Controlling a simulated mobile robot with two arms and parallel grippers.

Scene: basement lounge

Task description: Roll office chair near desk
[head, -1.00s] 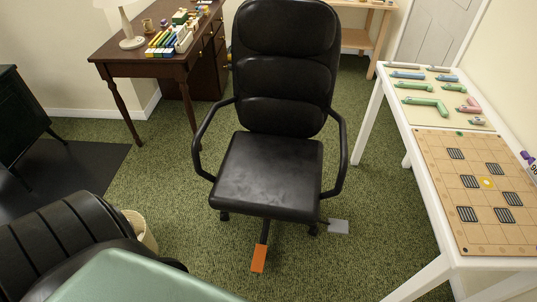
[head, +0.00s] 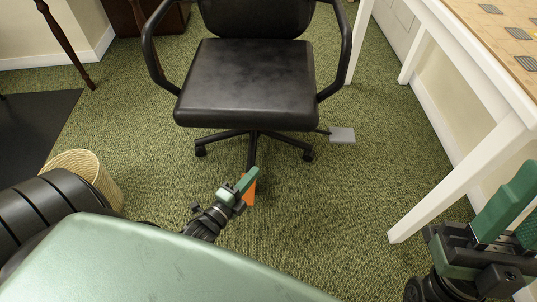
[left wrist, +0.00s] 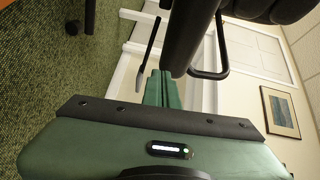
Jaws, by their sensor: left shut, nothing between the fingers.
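The black office chair (head: 248,85) stands in the middle of the head view, its seat and armrests showing, its backrest top cut off. Its base rests on green carpet, with an orange pedal (head: 250,194) at the front and a grey pedal (head: 342,135) at the right. My left gripper (head: 247,180) is shut and empty, low in front of the chair, partly covering the orange pedal; I cannot tell if they touch. In the left wrist view the shut fingers (left wrist: 162,90) point towards the dark chair (left wrist: 191,35). My right gripper (head: 510,215) is open at the lower right. The dark desk (head: 65,42) shows only partly, behind left.
A white table (head: 455,50) stands to the right, its front leg (head: 455,185) close to my right gripper. A wicker basket (head: 88,172) stands at the left, near a dark mat (head: 35,135). Open carpet lies around the chair's base.

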